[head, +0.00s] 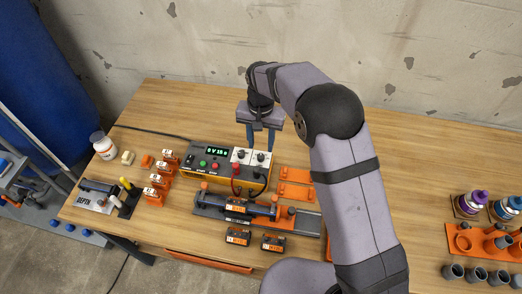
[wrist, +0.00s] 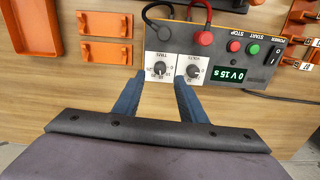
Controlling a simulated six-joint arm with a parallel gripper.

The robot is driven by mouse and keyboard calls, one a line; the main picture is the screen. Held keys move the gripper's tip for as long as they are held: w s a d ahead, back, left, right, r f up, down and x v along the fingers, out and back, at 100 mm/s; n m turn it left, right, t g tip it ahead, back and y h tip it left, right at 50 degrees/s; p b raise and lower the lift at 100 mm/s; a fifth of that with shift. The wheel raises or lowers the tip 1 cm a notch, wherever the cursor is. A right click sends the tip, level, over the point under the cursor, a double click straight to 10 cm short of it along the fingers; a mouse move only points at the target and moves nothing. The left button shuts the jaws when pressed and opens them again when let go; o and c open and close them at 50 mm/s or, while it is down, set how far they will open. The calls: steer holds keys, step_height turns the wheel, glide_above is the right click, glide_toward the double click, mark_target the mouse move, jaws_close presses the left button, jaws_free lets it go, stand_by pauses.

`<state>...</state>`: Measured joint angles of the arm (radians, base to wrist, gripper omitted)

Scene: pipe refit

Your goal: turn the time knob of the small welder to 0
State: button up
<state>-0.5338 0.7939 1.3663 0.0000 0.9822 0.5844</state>
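The small welder (head: 225,163) is a grey and yellow box on the bench; it also shows in the wrist view (wrist: 224,60). Its display (wrist: 229,76) reads about 0 V 15 s. The time knob (wrist: 159,69) is a dark knob on a white plate, on the left in the wrist view and on the right in the head view (head: 261,157). The volts knob (wrist: 193,72) sits beside it. My gripper (wrist: 158,80) is open and empty, pointing down over the time knob, its blue fingers on either side in the picture. Contact cannot be told.
Red and black cables (head: 236,181) plug into the welder front. Green and red buttons (wrist: 252,49) sit beside the display. Orange holders (head: 295,174) lie to the right, and a clamp fixture (head: 300,220) with a pipe lies in front. Bare bench lies behind the welder.

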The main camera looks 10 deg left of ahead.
mark_target(261, 155)
steer(key=shift+f+p, duration=0.8)
steer(key=shift+f, duration=1.9)
jaws_close()
